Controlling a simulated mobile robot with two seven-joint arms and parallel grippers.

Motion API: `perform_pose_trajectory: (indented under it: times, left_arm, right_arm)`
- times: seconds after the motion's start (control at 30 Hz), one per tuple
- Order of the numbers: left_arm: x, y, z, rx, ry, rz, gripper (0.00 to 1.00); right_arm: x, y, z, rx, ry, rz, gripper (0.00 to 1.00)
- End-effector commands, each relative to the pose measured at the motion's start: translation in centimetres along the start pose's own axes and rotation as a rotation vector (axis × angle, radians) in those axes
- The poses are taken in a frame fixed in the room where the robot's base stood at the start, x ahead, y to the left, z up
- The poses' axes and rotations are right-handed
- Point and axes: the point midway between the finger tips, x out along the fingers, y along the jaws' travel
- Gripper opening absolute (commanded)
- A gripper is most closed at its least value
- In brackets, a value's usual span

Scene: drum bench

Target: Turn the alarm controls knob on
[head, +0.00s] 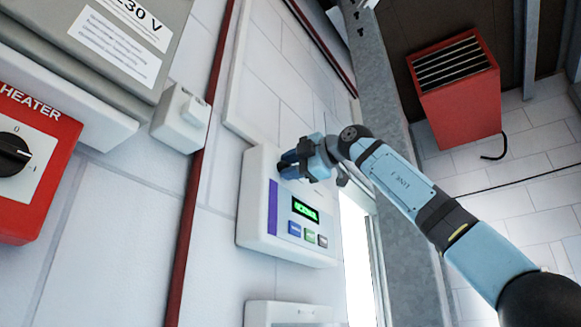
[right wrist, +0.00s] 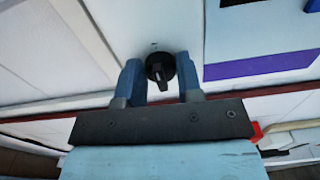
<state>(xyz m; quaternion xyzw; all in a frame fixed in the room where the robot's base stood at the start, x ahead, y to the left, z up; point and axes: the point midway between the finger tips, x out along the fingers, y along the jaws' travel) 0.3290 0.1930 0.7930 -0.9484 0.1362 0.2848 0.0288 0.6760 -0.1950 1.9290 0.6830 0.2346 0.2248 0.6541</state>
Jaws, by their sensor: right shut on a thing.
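The alarm control box (head: 258,212) is a white wall unit with a purple stripe, a green-lit display (head: 305,209) and several small buttons. My right gripper (head: 294,163) is at the box's upper left part. In the right wrist view, a round black knob (right wrist: 159,70) with a raised grip sits between the two blue fingers of my right gripper (right wrist: 160,80), which is shut on it. The knob is hidden by the gripper in the head view. Its exact setting is hard to read. My left gripper is not in view.
A red heater control (head: 30,160) with its own black knob is at the far left. A grey box (head: 120,45) and small white box (head: 181,118) are on the wall. A red slatted heater (head: 458,85) hangs at upper right. A grey metal post (head: 385,130) stands behind my right arm.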

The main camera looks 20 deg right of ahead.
Motion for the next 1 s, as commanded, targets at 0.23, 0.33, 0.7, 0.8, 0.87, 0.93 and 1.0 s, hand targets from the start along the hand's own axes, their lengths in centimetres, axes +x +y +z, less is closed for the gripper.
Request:
perform_pose_trajectory:
  times: [0.23,0.33,0.7,0.8,0.87,0.93,1.0]
  left_arm:
    - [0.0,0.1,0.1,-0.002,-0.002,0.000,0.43]
    - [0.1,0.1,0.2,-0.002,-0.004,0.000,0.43]
    - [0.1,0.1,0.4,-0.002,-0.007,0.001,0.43]
    - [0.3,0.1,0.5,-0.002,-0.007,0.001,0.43]
    - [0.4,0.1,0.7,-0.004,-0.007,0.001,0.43]
    - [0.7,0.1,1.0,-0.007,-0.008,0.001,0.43]
    - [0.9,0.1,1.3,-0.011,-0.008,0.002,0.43]
  right_arm:
    - [-0.1,0.1,0.0,0.003,0.001,0.002,0.10]
    - [-0.1,0.1,0.0,0.002,0.001,0.002,0.10]
    - [0.0,0.0,0.0,0.001,0.001,0.001,0.58]
    - [-0.4,-0.1,0.0,0.001,0.000,0.001,0.58]
    - [-1.0,-0.1,0.0,0.001,0.000,0.001,0.58]
    - [-2.1,-0.2,0.1,-0.001,0.000,0.003,0.58]
    - [-3.6,-0.2,0.1,-0.001,-0.001,0.004,0.58]
